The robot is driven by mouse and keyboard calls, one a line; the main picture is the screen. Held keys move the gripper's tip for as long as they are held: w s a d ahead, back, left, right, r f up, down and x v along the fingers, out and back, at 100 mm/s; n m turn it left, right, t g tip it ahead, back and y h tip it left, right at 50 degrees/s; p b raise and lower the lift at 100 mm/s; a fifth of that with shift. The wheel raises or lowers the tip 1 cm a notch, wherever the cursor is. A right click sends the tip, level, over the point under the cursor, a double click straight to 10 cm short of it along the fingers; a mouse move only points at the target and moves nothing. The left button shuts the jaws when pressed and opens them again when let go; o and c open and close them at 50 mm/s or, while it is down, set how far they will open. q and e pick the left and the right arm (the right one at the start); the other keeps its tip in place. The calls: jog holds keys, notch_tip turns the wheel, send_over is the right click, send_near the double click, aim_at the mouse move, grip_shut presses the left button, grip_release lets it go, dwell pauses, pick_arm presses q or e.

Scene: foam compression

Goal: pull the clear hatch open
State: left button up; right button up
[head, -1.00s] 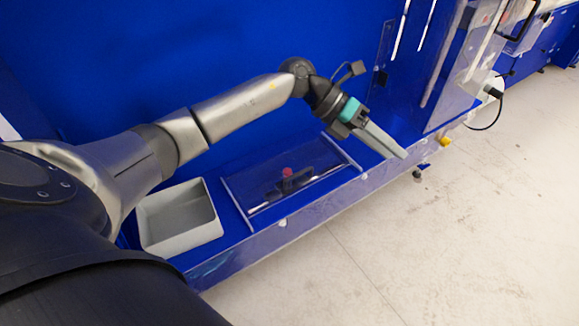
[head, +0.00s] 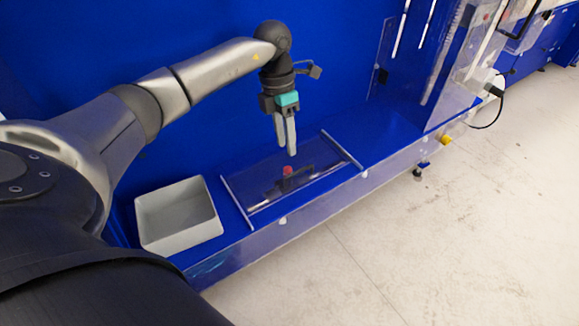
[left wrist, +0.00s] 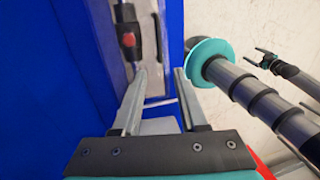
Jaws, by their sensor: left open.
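The clear hatch (head: 258,183) is a see-through panel between two pale side strips on the blue ledge. A red knob-like part (head: 287,171) and a dark bracket-like part (head: 296,180) show at it; I cannot tell whether they sit on or under the panel. My left gripper (head: 291,154) points down just above the hatch's far edge, near the red part, apart from it. In the left wrist view its two fingers (left wrist: 159,73) are spread with nothing between them, and the red part (left wrist: 130,40) shows beyond the left finger.
A grey open bin (head: 180,240) stands on the ledge left of the hatch. A blue wall rises behind. A clear upright panel (head: 382,60) stands to the right. The ledge between the hatch and that panel is bare. Pale floor lies in front.

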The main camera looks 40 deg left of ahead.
pick_arm(q)
send_over(290, 183)
notch_tip(290, 183, down, 8)
jog(key=shift+a+r+b, duration=0.1)
jog(key=shift+b, duration=0.3)
grip_shut()
dwell(1.2)
